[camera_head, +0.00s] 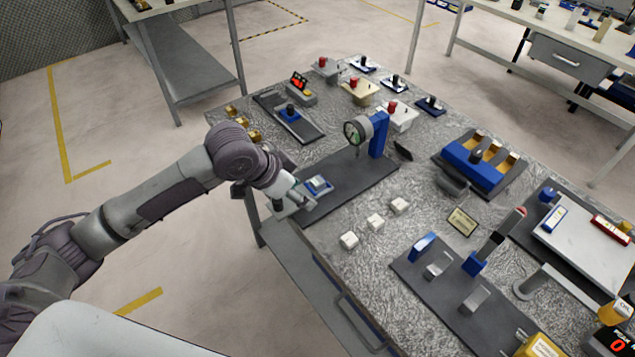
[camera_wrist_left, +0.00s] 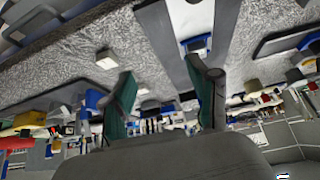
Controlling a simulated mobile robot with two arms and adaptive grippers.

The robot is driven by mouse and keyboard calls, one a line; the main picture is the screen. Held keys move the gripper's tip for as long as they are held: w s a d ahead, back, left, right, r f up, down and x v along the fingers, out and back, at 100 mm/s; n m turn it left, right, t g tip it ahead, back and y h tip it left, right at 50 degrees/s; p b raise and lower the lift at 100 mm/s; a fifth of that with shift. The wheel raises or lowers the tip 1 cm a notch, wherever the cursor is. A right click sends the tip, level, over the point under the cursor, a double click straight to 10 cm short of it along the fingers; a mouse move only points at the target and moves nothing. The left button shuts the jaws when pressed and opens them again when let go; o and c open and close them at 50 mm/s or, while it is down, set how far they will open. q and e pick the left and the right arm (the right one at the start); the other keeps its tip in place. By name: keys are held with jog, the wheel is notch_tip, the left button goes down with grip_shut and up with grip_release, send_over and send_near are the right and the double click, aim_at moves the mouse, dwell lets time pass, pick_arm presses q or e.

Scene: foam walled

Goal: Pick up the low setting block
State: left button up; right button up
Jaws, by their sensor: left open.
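Three small white blocks, a left one (camera_head: 349,240), a middle one (camera_head: 375,222) and a right one (camera_head: 400,205), stand in a row on the speckled table. I cannot tell by height which is the low setting block. A pale block (camera_wrist_left: 106,60) shows in the left wrist view. My left gripper (camera_head: 303,194) is open and empty, left of the row near the table's edge. In the wrist view its green-padded fingers (camera_wrist_left: 163,72) are apart. My right gripper is out of view.
A dial gauge (camera_head: 357,132) on a blue post (camera_head: 379,135) rises from the dark plate (camera_head: 350,182) behind the blocks. A dark fixture board (camera_head: 410,262) with upright parts lies right of them. The speckled surface around the blocks is clear.

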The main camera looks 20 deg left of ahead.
pick_arm(q)
jog(key=w+a+r, duration=0.4)
send_over(316, 182)
jog(key=s+a, duration=0.2)
jog(key=s, duration=0.1)
jog(key=shift+n, duration=0.4)
jog(key=f, duration=0.3)
jog(key=f+p, duration=0.1)
jog(key=f, duration=0.2)
jog(key=shift+a+f, duration=0.2)
jog(key=shift+f, duration=0.15)
jog(key=shift+w+d+f, duration=0.25)
jog(key=shift+w+f, duration=0.05)
jog(key=shift+f, duration=0.1)
jog(key=p+x, duration=0.1)
jog(key=x, duration=0.3)
jog(key=shift+w+f, duration=0.1)
jog(key=shift+w, duration=0.1)
grip_shut()
